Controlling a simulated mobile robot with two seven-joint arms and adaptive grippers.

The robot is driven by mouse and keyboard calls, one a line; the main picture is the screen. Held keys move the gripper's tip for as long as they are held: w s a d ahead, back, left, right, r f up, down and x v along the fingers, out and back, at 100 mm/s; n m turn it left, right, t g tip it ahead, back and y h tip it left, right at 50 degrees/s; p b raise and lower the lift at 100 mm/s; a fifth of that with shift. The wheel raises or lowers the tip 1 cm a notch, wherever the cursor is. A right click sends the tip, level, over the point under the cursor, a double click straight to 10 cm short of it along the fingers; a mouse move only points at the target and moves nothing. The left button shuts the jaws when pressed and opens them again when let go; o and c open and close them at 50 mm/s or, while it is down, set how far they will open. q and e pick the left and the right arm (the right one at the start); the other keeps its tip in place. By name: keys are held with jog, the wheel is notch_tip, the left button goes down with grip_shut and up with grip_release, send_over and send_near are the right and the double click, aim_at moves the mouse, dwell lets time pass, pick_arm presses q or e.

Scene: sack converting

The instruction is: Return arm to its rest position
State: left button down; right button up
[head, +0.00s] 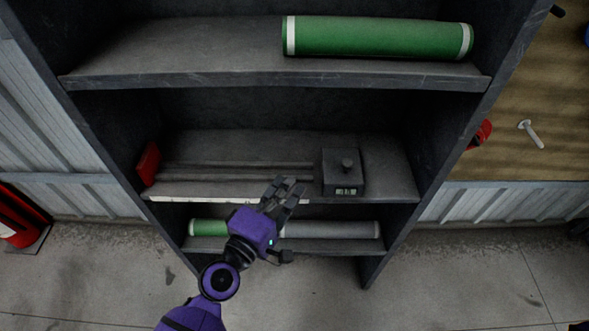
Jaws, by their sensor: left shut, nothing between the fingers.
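My left gripper (285,190) shows in the head view in front of a dark grey shelf unit. Its purple arm comes up from the bottom left. The fingers are shut and empty, near the front edge of the middle shelf (220,199). A dark box with a knob and a small lit display (342,174) sits on that shelf just right of the fingers, apart from them in the picture. My right gripper is not in view.
A green roll (380,37) lies on the upper shelf. A red object (149,164) stands at the middle shelf's left end. A green roll (208,228) and grey roll (335,229) lie on the bottom shelf. A red extinguisher (15,216) stands left. Floor in front is clear.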

pick_arm(q)
jog(key=shift+s+r, duration=0.1)
jog(key=shift+s, duration=0.1)
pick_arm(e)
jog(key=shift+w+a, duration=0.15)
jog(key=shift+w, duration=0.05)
pick_arm(q)
jog(key=s+a+f+m+g+y+p, duration=0.3)
jog(key=s+a+f+m+y, duration=0.2)
jog(key=s+a+f+m, duration=0.6)
jog(key=s+a+f+g+y+p, duration=0.1)
jog(key=s+a+f+g+y, duration=0.1)
jog(key=s, duration=0.7)
jog(key=s+a+f+m+g+y+p, duration=0.1)
jog(key=s+a+f+p, duration=0.1)
jog(key=s+a+f, duration=0.3)
jog(key=s, duration=0.4)
jog(key=shift+s+a+g+y, duration=0.25)
jog(key=shift+a+g+y, duration=0.1)
jog(key=shift+g+y, duration=0.05)
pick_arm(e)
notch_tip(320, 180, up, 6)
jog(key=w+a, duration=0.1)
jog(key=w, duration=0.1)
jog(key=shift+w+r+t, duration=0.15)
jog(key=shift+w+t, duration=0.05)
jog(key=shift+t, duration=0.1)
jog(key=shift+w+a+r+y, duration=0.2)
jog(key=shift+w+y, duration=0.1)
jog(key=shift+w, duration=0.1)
